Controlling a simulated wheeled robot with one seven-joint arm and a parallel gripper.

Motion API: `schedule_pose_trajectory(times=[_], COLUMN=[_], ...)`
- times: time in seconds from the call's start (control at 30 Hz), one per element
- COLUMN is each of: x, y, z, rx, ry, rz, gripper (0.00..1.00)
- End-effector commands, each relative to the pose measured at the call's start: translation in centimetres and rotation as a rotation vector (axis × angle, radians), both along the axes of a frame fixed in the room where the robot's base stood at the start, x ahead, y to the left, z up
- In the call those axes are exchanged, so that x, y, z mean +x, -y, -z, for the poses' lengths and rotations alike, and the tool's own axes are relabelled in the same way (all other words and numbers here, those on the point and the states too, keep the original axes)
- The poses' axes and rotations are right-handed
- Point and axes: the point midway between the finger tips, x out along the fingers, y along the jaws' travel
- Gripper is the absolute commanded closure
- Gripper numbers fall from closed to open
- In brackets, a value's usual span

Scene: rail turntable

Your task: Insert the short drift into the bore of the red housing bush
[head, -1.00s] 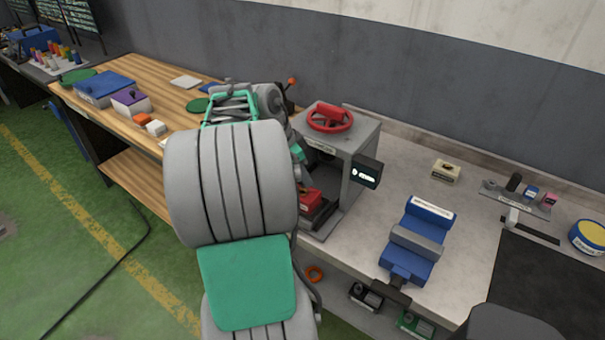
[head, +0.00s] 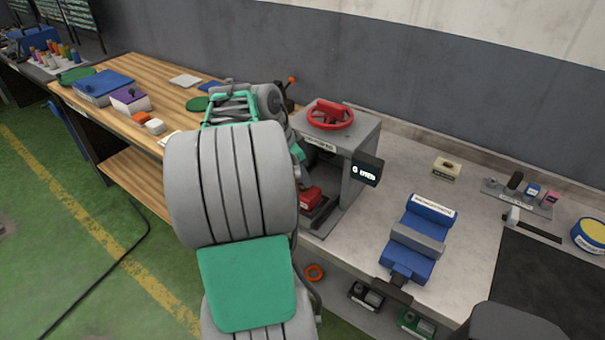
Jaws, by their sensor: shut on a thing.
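A red block-like part (head: 310,198) sits low in the open front of a grey press-like housing (head: 352,185). It may be the red housing bush, but my arm covers its left side and I cannot make out a bore. My arm stands in front of the housing's left side, and its far links bend down toward the opening. My gripper and its fingertips are hidden behind the arm and the housing. I cannot see the short drift.
A red handwheel (head: 330,114) tops the housing, and a small dark display (head: 367,171) is at its right front. A blue vise-like fixture (head: 412,250) stands on the grey bench to the right. A wooden bench (head: 130,150) with boxes lies left. The bench between housing and fixture is clear.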

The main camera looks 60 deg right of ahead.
Motion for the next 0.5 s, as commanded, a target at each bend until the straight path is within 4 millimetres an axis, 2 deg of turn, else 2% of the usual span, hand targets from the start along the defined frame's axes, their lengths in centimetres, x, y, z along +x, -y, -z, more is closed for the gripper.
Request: schedule_pose_trajectory(times=[0.5], x=[0.0], y=[0.0], z=[1.4], rx=[-0.001], ry=[0.001], rz=[0.001], gripper=[1.00])
